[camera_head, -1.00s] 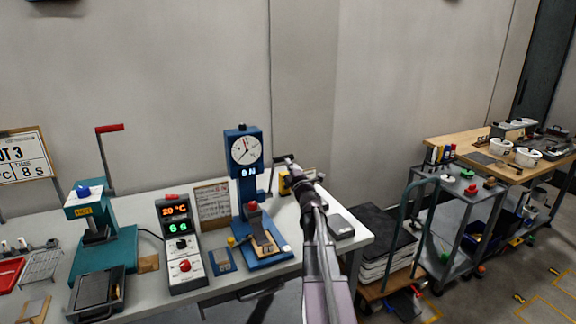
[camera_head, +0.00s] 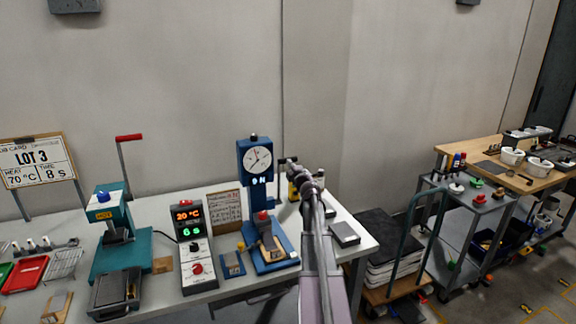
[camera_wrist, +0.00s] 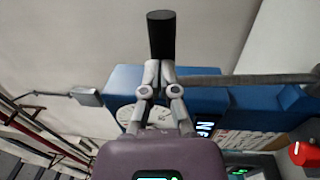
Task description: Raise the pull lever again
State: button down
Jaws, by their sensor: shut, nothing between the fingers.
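The pull lever is a grey rod (camera_wrist: 270,78) with a black grip (camera_wrist: 160,35), on the right side of the blue tester (camera_head: 254,158) with its round dial. In the head view, the lever's black grip (camera_head: 288,160) stands beside the dial and the rod runs down from it. My gripper (camera_wrist: 158,68) is shut and empty, its fingertips at the near end of the black grip. Whether they touch it I cannot tell. In the head view, my gripper (camera_head: 301,170) is just right of the lever, partly hidden by my wrist.
A teal press (camera_head: 117,245) with a red-handled lever and a control box (camera_head: 193,250) stand left on the bench (camera_head: 345,217). A grey block (camera_head: 345,234) lies at the bench's right end. A trolley (camera_head: 390,270) and a cart (camera_head: 480,205) stand further right.

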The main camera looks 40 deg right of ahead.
jog(key=x, duration=0.6)
jog(key=shift+d+p, duration=0.25)
jog(key=shift+p, duration=0.05)
jog(key=shift+r, duration=0.15)
jog(key=s+a+r+p, duration=0.1)
jog(key=s+a, duration=0.1)
jog(key=s, duration=0.4)
jog(key=s+a+r+p, duration=0.1)
jog(key=s+a+p, duration=0.1)
jog(key=s, duration=0.5)
jog(key=shift+s+a+r, duration=0.25)
jog(key=shift+a+r, duration=0.05)
jog(key=shift+a, duration=0.1)
dwell(0.4)
